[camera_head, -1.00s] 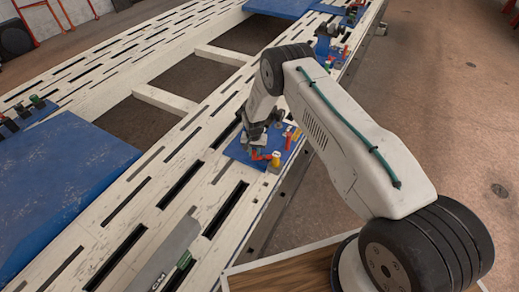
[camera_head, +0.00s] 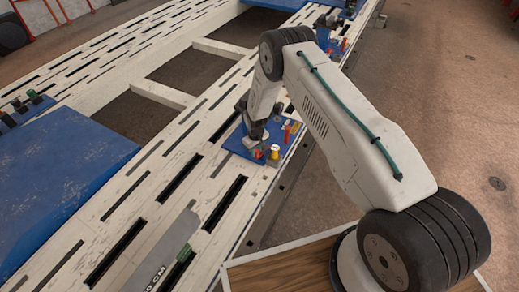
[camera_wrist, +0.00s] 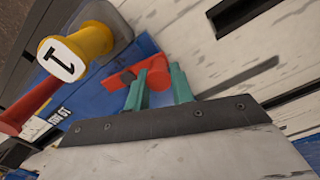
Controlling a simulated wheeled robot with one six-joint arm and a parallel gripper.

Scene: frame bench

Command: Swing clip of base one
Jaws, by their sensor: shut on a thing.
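Base one is a blue plate (camera_head: 238,143) on the white bench, with a yellow post (camera_head: 274,152) at its near corner. The post's cap, marked "1" (camera_wrist: 62,60), fills the upper left of the wrist view. The orange-red clip (camera_wrist: 157,70) lies between the teal fingers of my gripper (camera_wrist: 160,88), which is shut on it. In the head view my gripper (camera_head: 254,143) is low over the plate, beside the post, and hides part of the clip. The clip's far end and pivot are not clear.
A red handle-like piece (camera_wrist: 32,103) is close to the yellow post in the wrist view. Other red parts (camera_head: 287,132) stand on the plate. A larger blue panel (camera_head: 60,175) lies to the left, and slots cut the white bench (camera_head: 150,190).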

